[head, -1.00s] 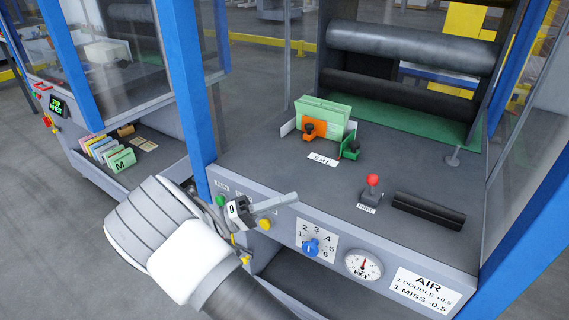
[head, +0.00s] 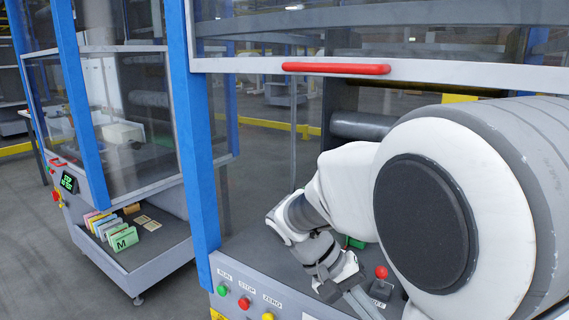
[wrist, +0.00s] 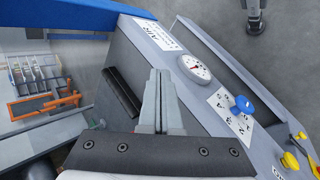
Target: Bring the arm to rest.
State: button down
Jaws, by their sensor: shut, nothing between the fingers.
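My gripper (head: 362,303) hangs low over the front edge of the machine's deck, left of the red-knobbed lever (head: 381,272). In the wrist view its two grey fingers (wrist: 160,92) are shut together with nothing between them. The fingers point past the front panel, with the gauge (wrist: 195,67) and the blue dial knob (wrist: 243,104) to their right. My bent arm fills the right side of the head view and hides much of the deck.
A clear guard with a red handle bar (head: 335,68) crosses above the deck. A blue post (head: 200,140) stands left of my arm. Green (head: 222,290) and red (head: 244,303) buttons sit on the front panel. A black bar (wrist: 122,97) lies left of the fingers. Grey floor separates the left machine.

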jog(key=s+a+r+n+t+y, duration=0.1)
jog(key=s+r+t+y, duration=0.65)
jog(key=s, duration=0.25)
notch_tip(320, 180, up, 19)
jog(key=p, duration=2)
jog(key=shift+s+r, duration=0.2)
jog(key=shift+s, duration=0.05)
